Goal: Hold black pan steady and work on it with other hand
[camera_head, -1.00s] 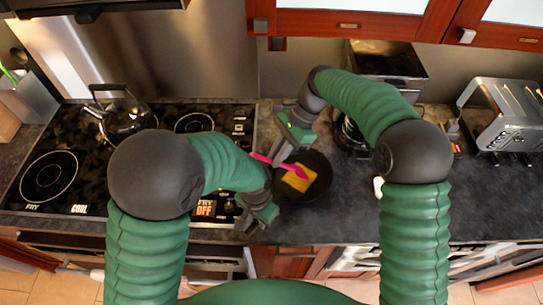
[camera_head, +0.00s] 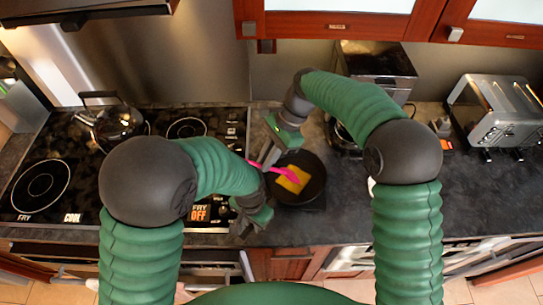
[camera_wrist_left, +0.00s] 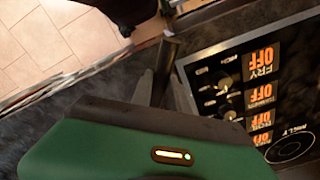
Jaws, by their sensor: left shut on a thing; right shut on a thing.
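The black pan (camera_head: 316,183) rests on the dark counter just right of the stove, with a flat yellow piece (camera_head: 294,186) inside it. My left gripper (camera_head: 247,224), at the pan's lower left, is shut on what seems to be the pan's handle, though the arm hides the grip. Its fingers also show in the left wrist view (camera_wrist_left: 160,75), where the pan is not clearly seen. My right gripper (camera_head: 268,154), above and left of the pan, is shut on a pink spatula (camera_head: 284,174). The spatula's head is over the yellow piece; whether they touch is unclear.
The stove (camera_head: 80,165) with a kettle (camera_head: 118,125) is on the left. A toaster (camera_head: 495,110) and a dark appliance (camera_head: 375,62) stand at the back right. Cabinets (camera_head: 340,22) hang above. The counter right of my right arm is mostly clear.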

